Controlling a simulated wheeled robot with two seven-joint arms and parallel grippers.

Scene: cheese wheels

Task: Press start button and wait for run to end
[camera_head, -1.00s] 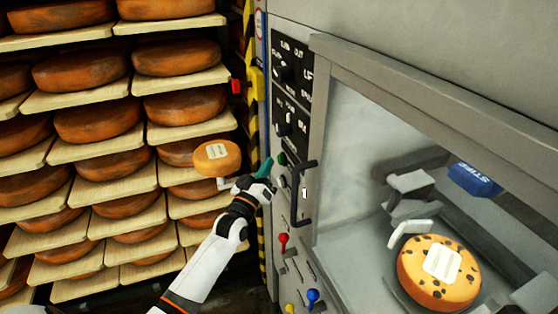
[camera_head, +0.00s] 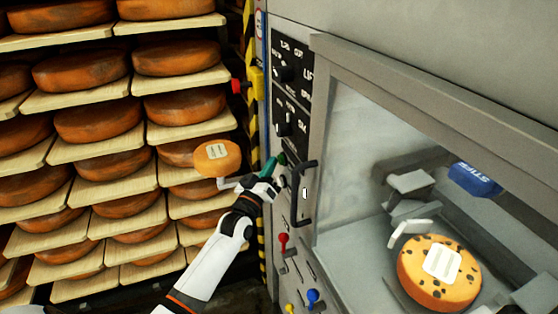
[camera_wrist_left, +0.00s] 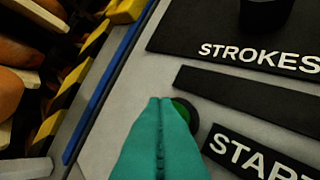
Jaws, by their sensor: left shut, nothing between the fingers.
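The start button (camera_wrist_left: 185,114) is a round dark green button on the machine's panel, beside a black "START" label (camera_wrist_left: 258,156) in the left wrist view. My left gripper's teal fingers (camera_wrist_left: 160,102) are shut together and cover part of the button's left side. In the head view the start button (camera_head: 283,159) is a small green spot, and my left gripper (camera_head: 270,166) has its fingertips close beside it. I cannot tell whether they touch it. My right gripper is in neither view.
Black knobs (camera_head: 283,128) sit above. A speckled cheese wheel (camera_head: 438,290) lies behind the machine's window. Shelves of cheese wheels (camera_head: 98,122) fill the left.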

